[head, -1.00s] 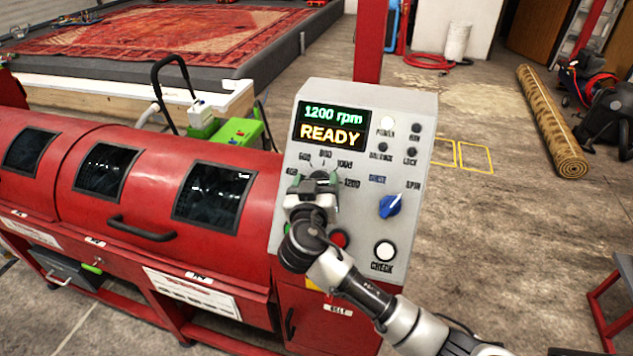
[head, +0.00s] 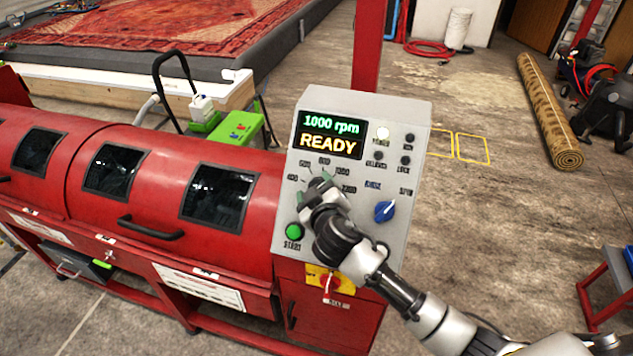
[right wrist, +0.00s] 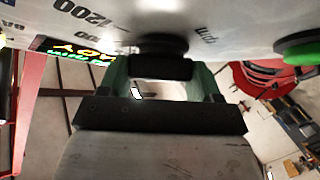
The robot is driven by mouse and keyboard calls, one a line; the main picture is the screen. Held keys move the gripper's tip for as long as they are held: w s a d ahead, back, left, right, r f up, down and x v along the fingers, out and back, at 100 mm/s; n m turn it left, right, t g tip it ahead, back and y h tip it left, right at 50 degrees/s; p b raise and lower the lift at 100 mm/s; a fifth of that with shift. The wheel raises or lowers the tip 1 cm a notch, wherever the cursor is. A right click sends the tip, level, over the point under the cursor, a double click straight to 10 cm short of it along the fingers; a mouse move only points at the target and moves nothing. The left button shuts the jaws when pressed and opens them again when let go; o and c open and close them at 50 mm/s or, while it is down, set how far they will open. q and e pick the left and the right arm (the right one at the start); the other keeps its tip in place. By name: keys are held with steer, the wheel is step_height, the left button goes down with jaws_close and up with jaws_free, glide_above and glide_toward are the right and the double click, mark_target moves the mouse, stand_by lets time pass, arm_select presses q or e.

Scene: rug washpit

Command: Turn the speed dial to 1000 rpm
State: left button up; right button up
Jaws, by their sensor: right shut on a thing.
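The speed dial (right wrist: 162,58) is a dark round knob in the right wrist view, with green gripper fingers on both sides of it. In the head view my gripper hides most of the dial, so its pointer cannot be read. My right gripper (head: 316,187) is shut on the dial at the sloped grey control panel (head: 412,112). The display (head: 329,134) reads "1000 rpm" and "READY". Printed speed marks fan around the dial, partly covered by the gripper. My left gripper is not in view.
A blue knob (head: 384,211) sits right of the dial, and a green START button (head: 294,231) sits lower left. A red and yellow switch (head: 330,282) is below the panel. The red machine (head: 150,195) fills the left. Floor to the right is mostly open.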

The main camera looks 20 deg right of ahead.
stand_by(0.5)
steer(key=o, duration=0.9)
steer(key=s, duration=0.3)
steer(key=s+r+b, duration=0.1)
steer(key=s, duration=0.3)
steer(key=s+r+b, duration=0.1)
steer(key=s, duration=0.2)
steer(key=shift+s+a, duration=0.3)
steer(key=shift+a, duration=0.05)
steer(key=shift+f, duration=0.1)
